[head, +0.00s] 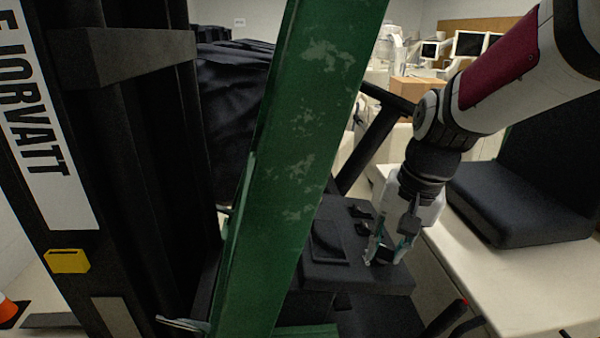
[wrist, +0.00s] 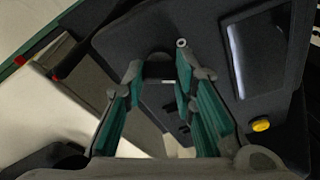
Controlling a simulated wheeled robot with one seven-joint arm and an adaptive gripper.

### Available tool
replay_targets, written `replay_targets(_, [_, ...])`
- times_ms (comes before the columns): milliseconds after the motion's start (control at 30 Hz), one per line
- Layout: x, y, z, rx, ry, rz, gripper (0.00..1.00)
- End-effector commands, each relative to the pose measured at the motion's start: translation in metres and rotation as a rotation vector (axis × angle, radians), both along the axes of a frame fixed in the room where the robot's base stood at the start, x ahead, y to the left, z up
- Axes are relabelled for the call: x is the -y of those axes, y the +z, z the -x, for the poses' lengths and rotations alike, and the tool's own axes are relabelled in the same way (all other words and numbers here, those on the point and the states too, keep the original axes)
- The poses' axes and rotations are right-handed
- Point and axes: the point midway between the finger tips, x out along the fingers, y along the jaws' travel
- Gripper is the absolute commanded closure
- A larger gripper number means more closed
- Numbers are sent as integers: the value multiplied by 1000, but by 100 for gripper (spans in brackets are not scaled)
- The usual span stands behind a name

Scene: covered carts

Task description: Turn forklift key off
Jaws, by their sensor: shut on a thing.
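The forklift's dark control panel (head: 345,279) lies low in the middle of the head view, right of the green post. In the wrist view the panel (wrist: 205,30) fills the upper right. My gripper (head: 384,254) points down at the panel's right end. In the wrist view my gripper (wrist: 158,72) has its two green-padded fingers on either side of a small dark piece, which looks like the key (wrist: 157,71), and is shut on it. The fingertips hide part of it. The key's turn angle and its slot cannot be made out.
A green post (head: 290,150) stands between the head camera and part of the panel. A dark screen (wrist: 262,48) and a yellow button (wrist: 261,124) sit on the panel beside my gripper. A black seat (head: 520,205) is at the right. A black mast (head: 130,150) stands at the left.

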Motion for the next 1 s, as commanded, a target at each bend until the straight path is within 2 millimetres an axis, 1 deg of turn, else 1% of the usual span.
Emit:
replay_targets(33, [-1,3,5,4,45,-3,100])
replay_targets(300, [0,2,4,52,262,-1,100])
replay_targets(500, [1,1,3,76,377,-2,100])
replay_targets(733, [1,1,2,94,452,-1,100])
replay_targets(1000, [1,0,1,100,477,0,100])
